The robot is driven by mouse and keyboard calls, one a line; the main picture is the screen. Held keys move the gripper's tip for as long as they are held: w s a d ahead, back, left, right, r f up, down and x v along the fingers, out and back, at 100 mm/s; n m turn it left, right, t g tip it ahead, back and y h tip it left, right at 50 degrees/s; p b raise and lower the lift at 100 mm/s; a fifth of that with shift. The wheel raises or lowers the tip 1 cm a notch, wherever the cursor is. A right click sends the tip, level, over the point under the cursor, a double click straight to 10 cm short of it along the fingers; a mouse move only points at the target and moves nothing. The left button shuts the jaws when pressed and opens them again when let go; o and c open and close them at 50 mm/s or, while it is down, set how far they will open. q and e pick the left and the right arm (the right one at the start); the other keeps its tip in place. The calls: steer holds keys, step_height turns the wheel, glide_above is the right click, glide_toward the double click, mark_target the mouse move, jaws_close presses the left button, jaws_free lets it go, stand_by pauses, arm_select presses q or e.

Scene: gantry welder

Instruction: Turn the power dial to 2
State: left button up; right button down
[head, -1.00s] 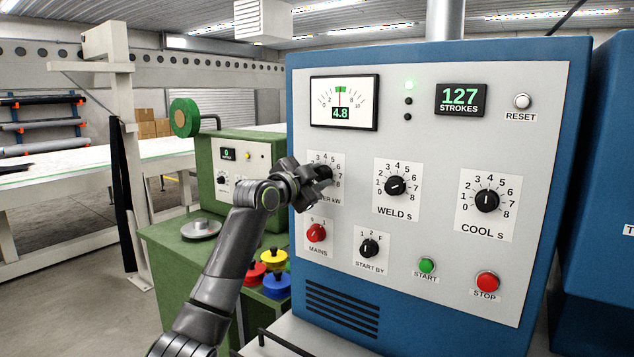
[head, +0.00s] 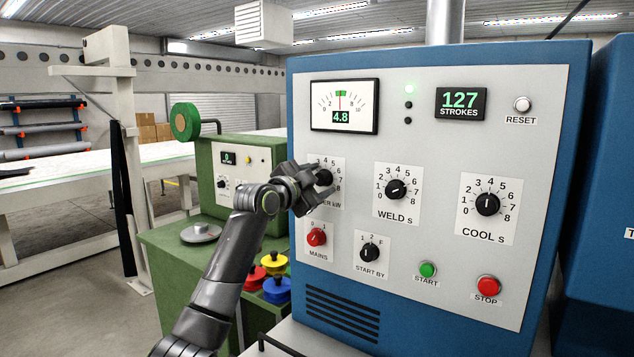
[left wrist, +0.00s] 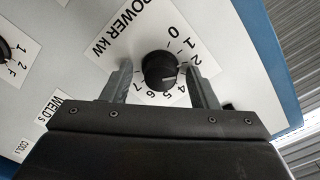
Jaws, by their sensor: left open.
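The power dial is a round black knob on the panel's upper left, under the meter, in the head view (head: 324,178). In the left wrist view the dial (left wrist: 160,70) sits between my fingers, its white mark pointing right, roughly between the 2 and the 4; the 3 is hard to make out. My left gripper (head: 309,186) is open in front of the dial. In the left wrist view the gripper (left wrist: 162,85) has one finger on each side of the knob, with gaps between. It hides part of the power label in the head view. My right gripper is not in view.
The weld dial (head: 396,189) is to the right, the cool dial (head: 487,204) beyond it. The red mains switch (head: 317,237) and start-by switch (head: 370,251) lie below. The meter (head: 343,104) reads 4.8. A green machine (head: 225,160) stands behind my left arm.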

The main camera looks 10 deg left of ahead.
arm_select(q)
steer(key=b+v, duration=0.5)
steer(key=v, duration=1.2)
steer(key=shift+s+b, duration=0.2)
steer(key=shift+b, duration=0.1)
steer(key=shift+a+f, duration=0.1)
